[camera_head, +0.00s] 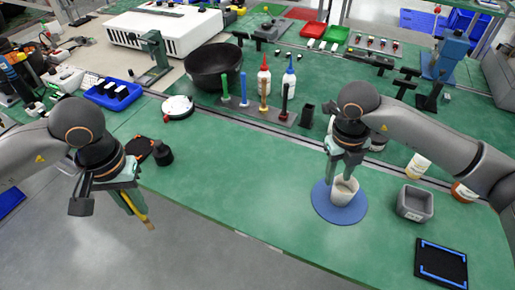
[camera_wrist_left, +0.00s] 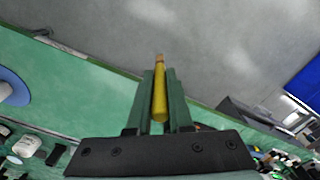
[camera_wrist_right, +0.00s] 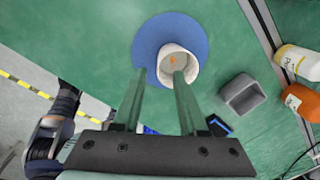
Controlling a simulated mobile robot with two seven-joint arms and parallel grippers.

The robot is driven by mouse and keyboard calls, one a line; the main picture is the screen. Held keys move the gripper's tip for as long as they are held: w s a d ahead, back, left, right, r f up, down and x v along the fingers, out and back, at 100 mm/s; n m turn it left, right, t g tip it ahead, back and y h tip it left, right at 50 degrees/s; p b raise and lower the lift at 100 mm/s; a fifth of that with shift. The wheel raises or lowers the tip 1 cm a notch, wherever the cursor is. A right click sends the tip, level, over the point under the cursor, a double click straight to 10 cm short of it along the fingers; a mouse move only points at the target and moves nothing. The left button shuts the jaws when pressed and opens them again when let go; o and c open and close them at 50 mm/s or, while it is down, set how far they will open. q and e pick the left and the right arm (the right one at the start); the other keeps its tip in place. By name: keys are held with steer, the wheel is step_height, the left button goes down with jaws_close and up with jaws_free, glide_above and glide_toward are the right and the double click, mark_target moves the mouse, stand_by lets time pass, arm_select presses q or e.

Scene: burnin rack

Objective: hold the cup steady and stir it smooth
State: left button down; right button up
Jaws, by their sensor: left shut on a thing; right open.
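The white cup (camera_head: 345,191) stands upright on a round blue mat (camera_head: 325,210) at the right of the bench. In the right wrist view the cup (camera_wrist_right: 192,70) shows pale contents with a small orange patch. My right gripper (camera_head: 343,172) is open at the cup, fingers pointing down; one finger overlaps the rim in the right wrist view, and I cannot tell whether they touch it. My left gripper (camera_head: 132,206) is shut on a yellow stirring stick (camera_wrist_left: 159,98) with a brownish tip. It holds the stick beyond the bench's front edge, over the grey floor.
A grey square container (camera_head: 414,203) and a black tray with blue corner marks (camera_head: 441,264) lie right of the mat. A tool holder (camera_head: 270,113) with upright coloured handles and a black bowl (camera_head: 212,65) stand farther back. The bench middle is clear.

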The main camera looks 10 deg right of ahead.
mark_target(331, 198)
arm_select(q)
steer(key=shift+w, duration=0.1)
arm_select(e)
steer(key=f, duration=0.8)
steer(key=shift+w+d, duration=0.1)
steer(key=shift+d, duration=0.2)
jaws_close()
stand_by(1.2)
steer(key=shift+c, duration=0.2)
jaws_free()
